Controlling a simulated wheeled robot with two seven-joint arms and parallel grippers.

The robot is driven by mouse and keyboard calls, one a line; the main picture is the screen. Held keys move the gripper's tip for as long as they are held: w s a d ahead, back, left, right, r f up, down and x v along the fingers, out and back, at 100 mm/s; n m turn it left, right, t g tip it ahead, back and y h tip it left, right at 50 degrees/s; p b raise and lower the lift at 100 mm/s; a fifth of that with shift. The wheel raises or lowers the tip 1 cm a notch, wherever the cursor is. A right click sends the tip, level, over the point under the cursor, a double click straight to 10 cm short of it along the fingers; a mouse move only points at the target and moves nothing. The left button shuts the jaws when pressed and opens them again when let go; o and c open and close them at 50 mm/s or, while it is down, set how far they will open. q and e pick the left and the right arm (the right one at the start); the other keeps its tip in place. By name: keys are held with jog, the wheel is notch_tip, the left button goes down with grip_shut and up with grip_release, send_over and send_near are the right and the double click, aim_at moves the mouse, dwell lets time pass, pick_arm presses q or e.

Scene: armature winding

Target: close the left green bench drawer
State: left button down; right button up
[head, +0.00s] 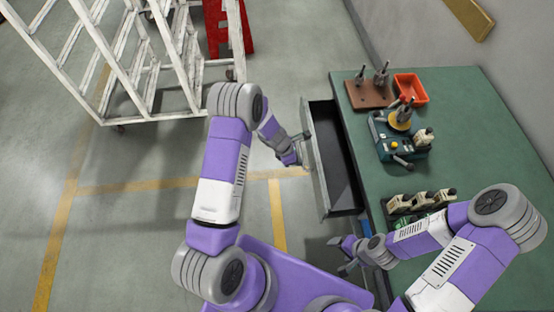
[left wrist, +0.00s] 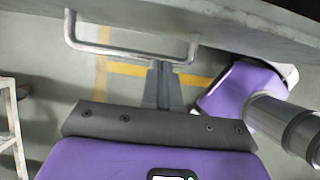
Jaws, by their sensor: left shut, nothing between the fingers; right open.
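The bench drawer (head: 340,158) stands open, pulled out to the left from the green bench (head: 455,95). It looks empty inside. My left gripper (head: 298,154) is shut and empty, just outside the drawer's front panel (head: 316,170). In the left wrist view the front panel (left wrist: 240,22) crosses the top, with a metal bar handle (left wrist: 130,52) on it. The shut fingers (left wrist: 161,70) of my left gripper point at the handle bar's middle; I cannot tell whether they touch it. My right gripper (head: 345,254) is open, low in front of the bench and apart from the drawer.
On the bench are an orange bin (head: 411,88), a brown board with tools (head: 370,92), a blue winding device (head: 398,138) and a rack of small parts (head: 418,203). A white metal rack (head: 150,75) stands at the upper left. The floor left of the drawer is clear.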

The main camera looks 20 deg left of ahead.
pick_arm(q)
jog(key=w+d+p, duration=0.1)
jog(key=w+d, duration=0.1)
jog(key=d, duration=0.2)
jog(key=w+d+p, duration=0.1)
jog(key=w+d, duration=0.1)
jog(key=d, duration=0.1)
jog(key=w+d, duration=0.3)
jog(key=d, duration=0.1)
jog(key=shift+d+p, duration=0.3)
jog(key=shift+p, duration=0.1)
jog(key=shift+s+a+f, duration=0.15)
jog(key=shift+a, duration=0.2)
jog(key=a, duration=0.1)
jog(key=s+a, duration=0.1)
jog(key=a+b, duration=0.1)
jog(key=shift+s+f, duration=0.35)
jog(key=p+v, duration=0.2)
jog(key=v, duration=0.8)
jog(key=shift+d+r, duration=0.1)
